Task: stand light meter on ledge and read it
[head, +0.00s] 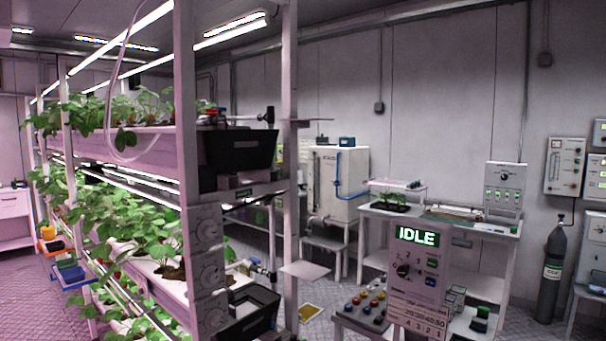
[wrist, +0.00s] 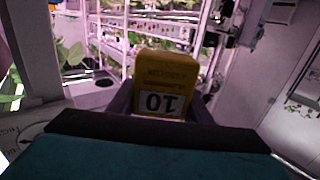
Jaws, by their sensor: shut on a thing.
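In the wrist view my gripper (wrist: 163,108) is shut on a yellow light meter (wrist: 165,70). Neither my gripper nor the meter shows in the head view.
Strawberry plants (head: 150,235) fill the rack tiers at left. A control panel (head: 418,270) reading "IDLE" stands right of the ledge, beside a button box (head: 362,312). A bench (head: 440,225) stands behind, and a gas cylinder (head: 552,270) at right.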

